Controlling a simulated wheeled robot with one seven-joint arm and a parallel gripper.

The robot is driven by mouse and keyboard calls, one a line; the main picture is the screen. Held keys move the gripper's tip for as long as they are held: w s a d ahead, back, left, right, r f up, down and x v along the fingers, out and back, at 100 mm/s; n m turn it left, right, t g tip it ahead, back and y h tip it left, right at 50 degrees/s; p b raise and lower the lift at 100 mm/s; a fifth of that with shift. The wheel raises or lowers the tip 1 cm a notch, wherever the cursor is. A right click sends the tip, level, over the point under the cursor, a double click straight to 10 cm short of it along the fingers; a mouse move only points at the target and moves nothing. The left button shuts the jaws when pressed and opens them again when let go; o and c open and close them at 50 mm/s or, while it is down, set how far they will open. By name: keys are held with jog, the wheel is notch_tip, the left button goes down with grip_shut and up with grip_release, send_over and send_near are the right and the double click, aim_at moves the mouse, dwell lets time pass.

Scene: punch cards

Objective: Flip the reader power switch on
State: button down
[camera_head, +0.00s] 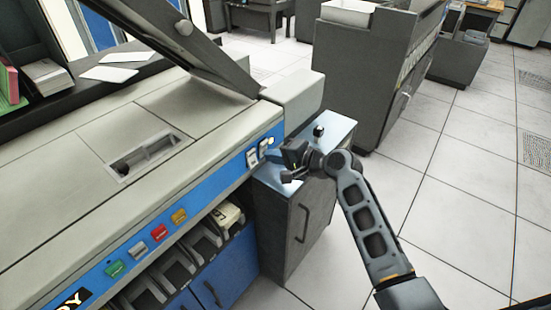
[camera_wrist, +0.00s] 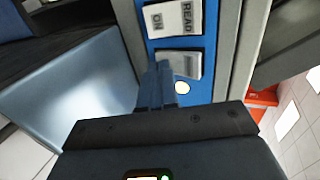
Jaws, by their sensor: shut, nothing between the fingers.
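The reader (camera_head: 165,115) is a long beige machine with a blue front strip. At the strip's right end is a pale rocker switch (camera_head: 252,158), which also shows in the wrist view (camera_wrist: 182,65). Beside it is a white plate (camera_wrist: 180,18) lettered READ and ON. A round, pale yellow light (camera_wrist: 182,88) sits on the switch's other side. My gripper (camera_head: 282,172) is shut and empty in front of this end of the strip. In the wrist view its fingertips (camera_wrist: 162,70) overlap the switch's left edge; I cannot tell whether they touch it.
Green, white, red and orange buttons (camera_head: 158,232) line the strip further left. A raised dark lid (camera_head: 190,40) stands above the reader. A grey cabinet (camera_head: 300,225) stands below my gripper. The tiled floor (camera_head: 450,190) to the right is clear.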

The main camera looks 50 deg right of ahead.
jog(key=shift+r, duration=0.15)
jog(key=shift+r+p, duration=0.75)
jog(key=shift+p, duration=0.1)
jog(key=shift+s, duration=0.1)
